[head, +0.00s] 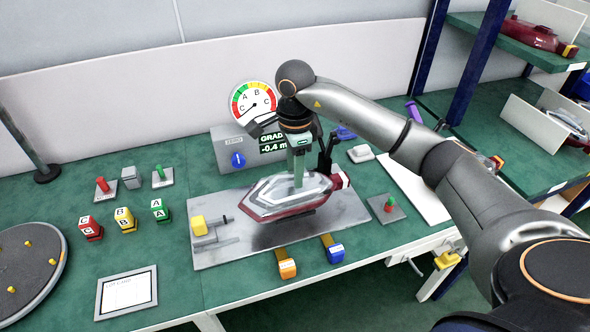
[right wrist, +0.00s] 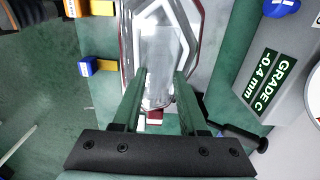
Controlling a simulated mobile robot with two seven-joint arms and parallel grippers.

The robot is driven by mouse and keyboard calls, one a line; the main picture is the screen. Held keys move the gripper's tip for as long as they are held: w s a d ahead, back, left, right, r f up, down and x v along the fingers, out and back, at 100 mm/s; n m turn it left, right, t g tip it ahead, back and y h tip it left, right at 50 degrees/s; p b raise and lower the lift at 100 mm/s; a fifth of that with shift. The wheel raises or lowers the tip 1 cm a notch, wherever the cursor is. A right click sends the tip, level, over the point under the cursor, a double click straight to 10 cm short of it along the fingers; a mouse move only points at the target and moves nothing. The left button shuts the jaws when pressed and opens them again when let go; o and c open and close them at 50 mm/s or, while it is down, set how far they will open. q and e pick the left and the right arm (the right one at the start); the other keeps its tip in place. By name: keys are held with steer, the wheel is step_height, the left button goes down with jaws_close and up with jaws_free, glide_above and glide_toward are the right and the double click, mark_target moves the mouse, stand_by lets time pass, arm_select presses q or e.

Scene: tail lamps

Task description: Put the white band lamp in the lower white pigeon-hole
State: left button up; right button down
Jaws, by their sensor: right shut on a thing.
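The lamp (head: 262,200) has a clear lens with a pale white band and a dark red housing. It is over the grey metal plate of the gauge station; I cannot tell whether it touches its support. My right gripper (head: 298,180) points down from above and is shut on the lamp, its fingers at the lens. In the right wrist view the lamp (right wrist: 158,45) runs away between the green fingers (right wrist: 160,82). White-walled pigeon-holes stand on the green shelves at right: the lower one (head: 526,118) has a clear and red lamp beside it. My left gripper is out of view.
A red lamp (head: 530,35) lies on the upper shelf. The display (head: 272,142) reads GRADE C, -0.4 mm, below a dial (head: 253,104). Lettered blocks (head: 125,219) and a round turntable (head: 30,262) are at left. A blue post (head: 477,62) stands before the shelves.

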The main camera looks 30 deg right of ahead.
steer(key=shift+r, duration=0.2)
steer(key=shift+r+p, duration=0.65)
steer(key=shift+r, duration=0.15)
steer(key=shift+f, duration=0.1)
